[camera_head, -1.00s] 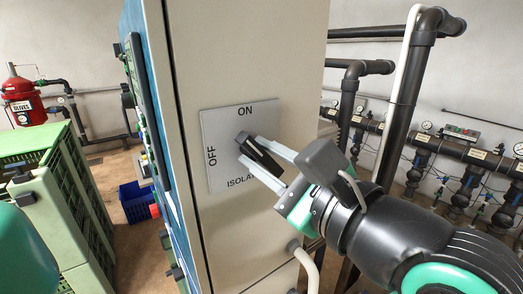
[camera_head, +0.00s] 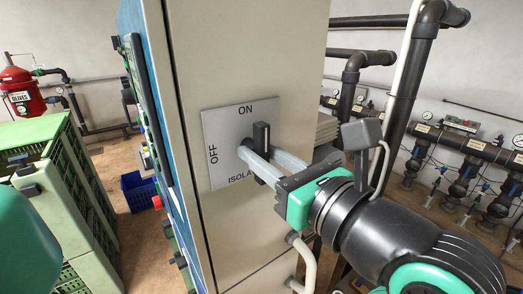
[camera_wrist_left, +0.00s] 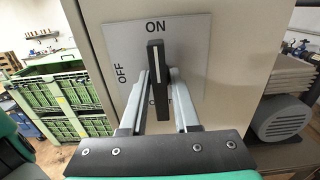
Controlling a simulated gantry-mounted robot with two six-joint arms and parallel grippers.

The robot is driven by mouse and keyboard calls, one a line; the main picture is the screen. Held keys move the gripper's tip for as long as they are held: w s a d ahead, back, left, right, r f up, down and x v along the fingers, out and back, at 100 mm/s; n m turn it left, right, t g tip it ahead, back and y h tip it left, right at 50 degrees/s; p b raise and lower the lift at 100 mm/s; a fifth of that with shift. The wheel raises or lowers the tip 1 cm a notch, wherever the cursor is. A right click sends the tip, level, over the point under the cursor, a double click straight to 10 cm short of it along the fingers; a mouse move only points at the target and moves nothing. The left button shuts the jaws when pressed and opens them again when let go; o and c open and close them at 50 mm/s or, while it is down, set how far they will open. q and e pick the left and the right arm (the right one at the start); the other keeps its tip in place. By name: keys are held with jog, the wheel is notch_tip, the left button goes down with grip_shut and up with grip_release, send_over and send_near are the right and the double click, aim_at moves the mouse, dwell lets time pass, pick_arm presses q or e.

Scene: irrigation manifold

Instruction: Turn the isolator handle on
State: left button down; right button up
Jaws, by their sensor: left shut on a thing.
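The isolator handle (camera_head: 261,136) is a black bar with a pale line, on a grey plate (camera_head: 226,118) marked ON at the top, OFF at the left and ISOLATOR below, partly covered. The handle stands upright, its upper end toward ON; the left wrist view shows the handle (camera_wrist_left: 156,65) the same way. My left gripper (camera_head: 262,158) is shut on the handle, one finger on each side. Its fingers (camera_wrist_left: 158,82) also flank the handle in the left wrist view. My right gripper is not in view.
The plate is on a tall beige cabinet (camera_head: 250,50). Black pipes (camera_head: 408,90) stand to the right. Green crates (camera_head: 60,185) and a blue bin (camera_head: 138,190) are at the left, with open floor between crates and cabinet.

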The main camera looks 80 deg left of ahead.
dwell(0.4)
pick_arm(q)
jog(key=c, duration=0.8)
grip_release()
jog(key=v, duration=1.1)
jog(key=shift+d, duration=0.3)
jog(key=shift+w, duration=0.1)
